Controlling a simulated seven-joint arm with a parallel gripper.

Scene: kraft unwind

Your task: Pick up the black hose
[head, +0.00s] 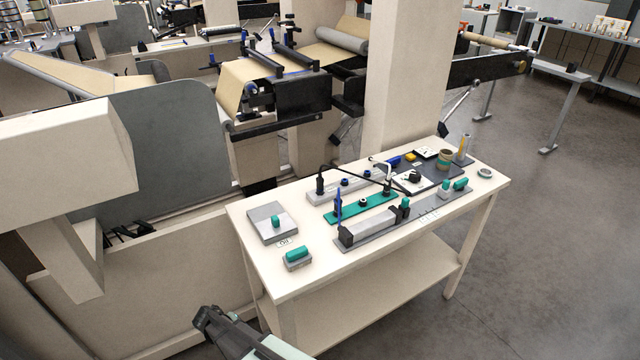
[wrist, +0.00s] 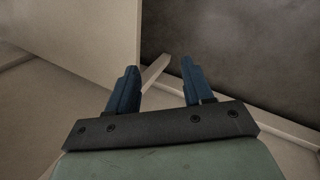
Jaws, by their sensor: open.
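The black hose (head: 357,174) shows in the head view as a thin dark arc over the tools on the cream workbench (head: 330,270). It spans from a black upright piece at the left to the dark mat at the right; its exact ends are hard to tell. My gripper (head: 207,316) is at the bottom of the head view, in front of and to the left of the bench, well apart from the hose. In the wrist view my gripper (wrist: 159,70) has its two blue-grey fingers apart with nothing between them. The hose is not in the wrist view.
On the bench are a grey plate (head: 272,222) with a green knob, a small green-topped block (head: 297,258), a green bar (head: 362,209), a long grey fixture (head: 375,230) and a brown cup (head: 445,158). A cream pillar (head: 405,80) stands behind.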

